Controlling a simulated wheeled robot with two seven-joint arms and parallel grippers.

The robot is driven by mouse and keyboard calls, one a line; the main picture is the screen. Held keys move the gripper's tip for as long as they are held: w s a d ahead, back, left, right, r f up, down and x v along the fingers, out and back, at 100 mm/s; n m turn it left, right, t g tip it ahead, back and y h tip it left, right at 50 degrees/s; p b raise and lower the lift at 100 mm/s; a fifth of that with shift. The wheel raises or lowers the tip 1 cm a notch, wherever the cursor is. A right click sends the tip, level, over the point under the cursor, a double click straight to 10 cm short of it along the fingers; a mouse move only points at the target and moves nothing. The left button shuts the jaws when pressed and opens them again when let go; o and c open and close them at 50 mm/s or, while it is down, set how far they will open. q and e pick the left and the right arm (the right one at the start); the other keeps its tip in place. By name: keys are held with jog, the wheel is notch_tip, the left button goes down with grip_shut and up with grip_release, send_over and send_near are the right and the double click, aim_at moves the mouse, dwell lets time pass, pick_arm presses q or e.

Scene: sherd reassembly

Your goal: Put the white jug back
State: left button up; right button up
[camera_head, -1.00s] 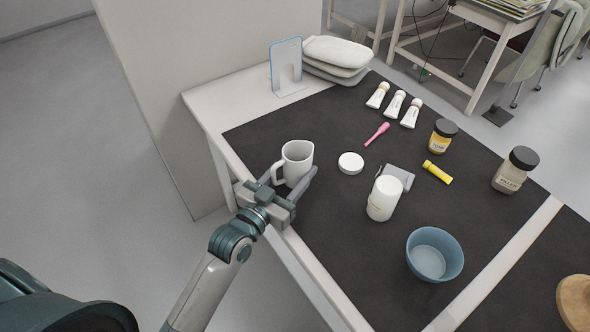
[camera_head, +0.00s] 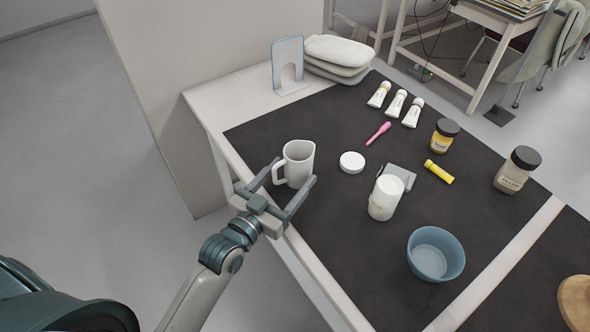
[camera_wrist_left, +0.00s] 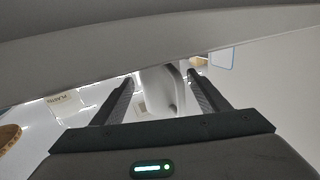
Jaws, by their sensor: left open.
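The white jug (camera_head: 299,162) stands upright on the dark mat near the table's left edge, its handle toward the left. My left gripper (camera_head: 294,172) is open on the near side of the jug, with its fingertips at either side of the jug's lower part. In the left wrist view the jug (camera_wrist_left: 160,92) shows between the two spread fingers (camera_wrist_left: 160,82), toward their tips. Whether a finger touches it I cannot tell. My right gripper is not in view.
To the jug's right are a white lid (camera_head: 352,162), a white container (camera_head: 385,198) and a blue bowl (camera_head: 435,254). A bookend (camera_head: 288,66) stands at the back. The mat behind the jug is clear.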

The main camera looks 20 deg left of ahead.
pick_arm(q)
jog(key=v, duration=0.8)
jog(key=shift+b, duration=0.35)
jog(key=shift+s+a, duration=0.1)
jog(key=shift+s, duration=0.4)
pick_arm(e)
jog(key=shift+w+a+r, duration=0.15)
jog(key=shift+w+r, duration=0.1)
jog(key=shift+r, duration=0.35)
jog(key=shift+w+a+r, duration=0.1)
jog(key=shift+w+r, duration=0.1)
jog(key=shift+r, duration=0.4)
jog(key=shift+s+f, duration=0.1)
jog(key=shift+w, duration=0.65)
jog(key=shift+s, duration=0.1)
